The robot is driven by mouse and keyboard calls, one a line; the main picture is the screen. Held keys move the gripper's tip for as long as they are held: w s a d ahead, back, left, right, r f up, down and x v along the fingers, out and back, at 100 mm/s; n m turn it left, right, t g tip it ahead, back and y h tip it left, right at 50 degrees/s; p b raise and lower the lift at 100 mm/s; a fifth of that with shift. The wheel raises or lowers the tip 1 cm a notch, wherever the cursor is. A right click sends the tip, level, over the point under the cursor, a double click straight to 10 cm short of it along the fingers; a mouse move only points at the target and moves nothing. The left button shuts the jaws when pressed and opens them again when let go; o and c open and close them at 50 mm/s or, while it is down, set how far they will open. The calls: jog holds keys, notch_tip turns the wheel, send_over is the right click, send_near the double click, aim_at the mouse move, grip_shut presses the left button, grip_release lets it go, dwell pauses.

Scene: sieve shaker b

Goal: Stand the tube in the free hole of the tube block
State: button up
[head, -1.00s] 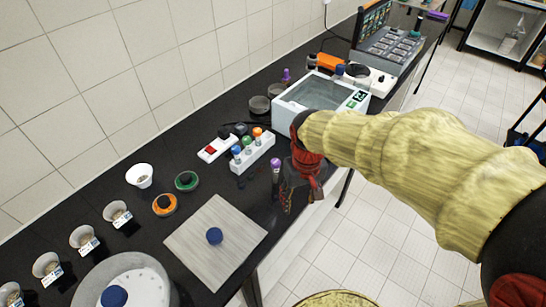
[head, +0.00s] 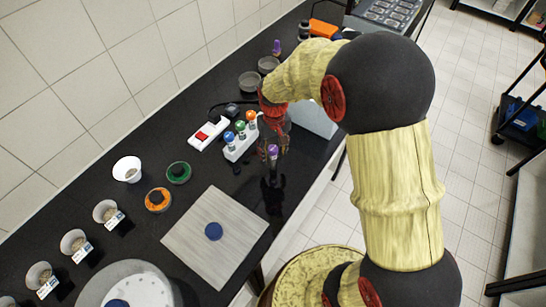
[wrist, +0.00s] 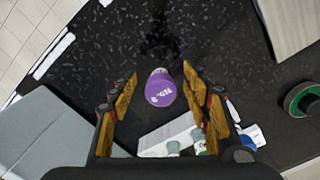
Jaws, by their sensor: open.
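The purple-capped tube (head: 272,151) stands at the counter's front part, right of the white tube block (head: 232,154). The block holds tubes with blue, green and orange caps; I cannot make out its free hole. My gripper (head: 274,128) is over the tube, partly hidden by its own wrist. In the wrist view the purple cap (wrist: 161,92) lies between the two open fingers (wrist: 158,82), with a gap on each side. The tube's body is mostly hidden below the cap.
A white box-shaped bath (head: 314,119) stands to the right, partly behind my arm. Orange (head: 158,200) and green (head: 179,172) rings and a grey board (head: 190,232) lie to the left.

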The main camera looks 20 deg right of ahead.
aim_at(273, 157)
notch_tip(273, 157, down, 3)
jog(key=shift+w+f, duration=0.1)
jog(key=shift+f, duration=0.05)
jog(key=c, duration=0.3)
grip_shut()
dwell(0.4)
